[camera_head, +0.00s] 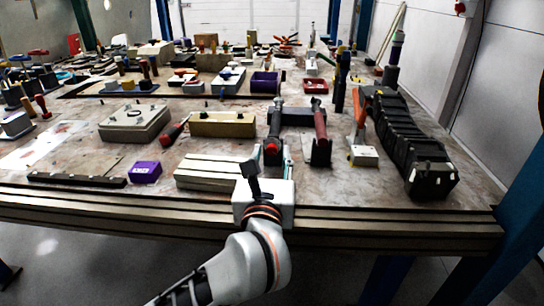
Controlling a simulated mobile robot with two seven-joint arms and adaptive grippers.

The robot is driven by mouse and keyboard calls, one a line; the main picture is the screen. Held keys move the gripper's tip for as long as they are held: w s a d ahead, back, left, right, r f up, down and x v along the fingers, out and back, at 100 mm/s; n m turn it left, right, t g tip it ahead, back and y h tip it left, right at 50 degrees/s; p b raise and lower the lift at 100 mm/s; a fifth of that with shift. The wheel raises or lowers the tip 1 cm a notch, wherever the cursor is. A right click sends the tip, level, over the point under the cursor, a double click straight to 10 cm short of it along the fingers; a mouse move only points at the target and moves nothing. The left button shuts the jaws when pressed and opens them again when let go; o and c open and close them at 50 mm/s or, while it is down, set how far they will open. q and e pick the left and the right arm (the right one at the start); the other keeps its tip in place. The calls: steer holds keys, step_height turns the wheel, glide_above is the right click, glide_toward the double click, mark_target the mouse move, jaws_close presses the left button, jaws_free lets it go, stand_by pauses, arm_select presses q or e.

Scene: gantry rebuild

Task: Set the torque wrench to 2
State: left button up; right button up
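Two long upright tools stand in holders near the middle of the table. One is black with a red end (272,147) and the other has a red handle (320,127). I cannot tell for sure which is the torque wrench, and no scale or setting is readable. My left arm comes in from the bottom, and its gripper (253,181) is at the table's front edge, just in front of the black tool. My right gripper is not in view.
A pale grooved block (210,171) lies left of my gripper, with a purple box (145,172) farther left. A black ribbed case (412,145) runs along the right side. The table (450,210) is crowded toward the back; its front right strip is clear.

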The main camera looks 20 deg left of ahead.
arm_select(q)
steer(key=shift+w, duration=0.1)
jaws_close()
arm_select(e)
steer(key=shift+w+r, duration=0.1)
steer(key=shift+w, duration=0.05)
arm_select(q)
steer(key=shift+r, duration=0.1)
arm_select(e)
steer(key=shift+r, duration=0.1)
